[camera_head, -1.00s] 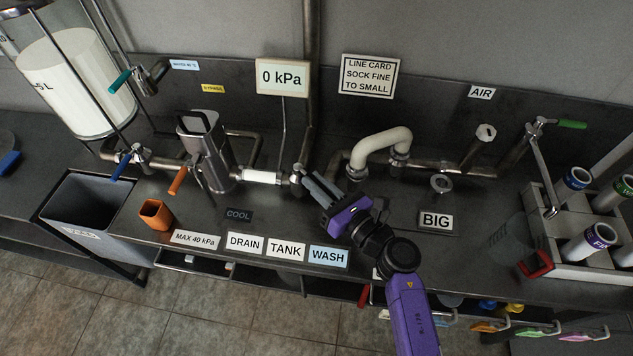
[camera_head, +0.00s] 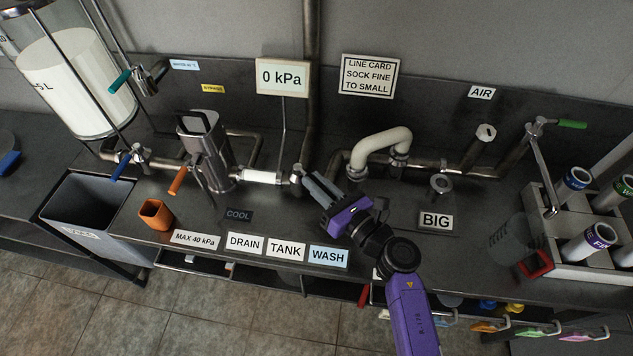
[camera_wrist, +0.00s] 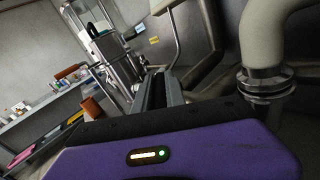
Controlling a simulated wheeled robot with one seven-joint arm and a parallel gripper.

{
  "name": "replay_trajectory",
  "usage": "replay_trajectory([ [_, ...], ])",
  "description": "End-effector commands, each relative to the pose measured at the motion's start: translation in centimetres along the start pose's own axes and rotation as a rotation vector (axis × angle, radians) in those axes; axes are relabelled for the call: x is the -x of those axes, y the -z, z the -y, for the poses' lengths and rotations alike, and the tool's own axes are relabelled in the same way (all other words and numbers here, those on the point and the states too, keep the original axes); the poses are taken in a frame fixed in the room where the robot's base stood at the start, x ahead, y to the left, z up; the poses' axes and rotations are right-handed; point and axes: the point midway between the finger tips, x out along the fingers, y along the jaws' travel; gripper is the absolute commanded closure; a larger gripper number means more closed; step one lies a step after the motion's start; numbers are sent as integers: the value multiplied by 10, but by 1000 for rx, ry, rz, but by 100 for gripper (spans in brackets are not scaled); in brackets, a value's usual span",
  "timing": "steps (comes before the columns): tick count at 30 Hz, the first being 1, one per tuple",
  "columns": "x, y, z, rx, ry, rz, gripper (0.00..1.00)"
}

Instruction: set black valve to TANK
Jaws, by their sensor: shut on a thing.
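The black valve shows as a metal body (camera_head: 297,179) on the pipe, right of the white sleeve. Its handle is largely hidden by my fingers, so its exact direction is hard to tell. My gripper (camera_head: 309,180) reaches in from the lower right and is shut at the valve, on its handle. In the wrist view the fingers (camera_wrist: 160,92) lie close together with a dark strip between them. The DRAIN label (camera_head: 244,243), TANK label (camera_head: 286,250) and WASH label (camera_head: 328,257) lie in a row on the bench front, below the valve.
A gauge sign (camera_head: 282,77) reads 0 kPa. Left of the valve stand a steel housing (camera_head: 207,150) with an orange handle (camera_head: 178,181) and an orange cup (camera_head: 155,214). A pale curved pipe (camera_head: 378,143) rises close to the right of my gripper.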

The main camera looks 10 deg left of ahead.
Motion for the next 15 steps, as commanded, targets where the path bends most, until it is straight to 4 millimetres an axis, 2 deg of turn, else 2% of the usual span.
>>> replay_trajectory([
  [8,1,2,-4,-1,43,7,100],
  [15,0,5,-12,-1,165,32,100],
])
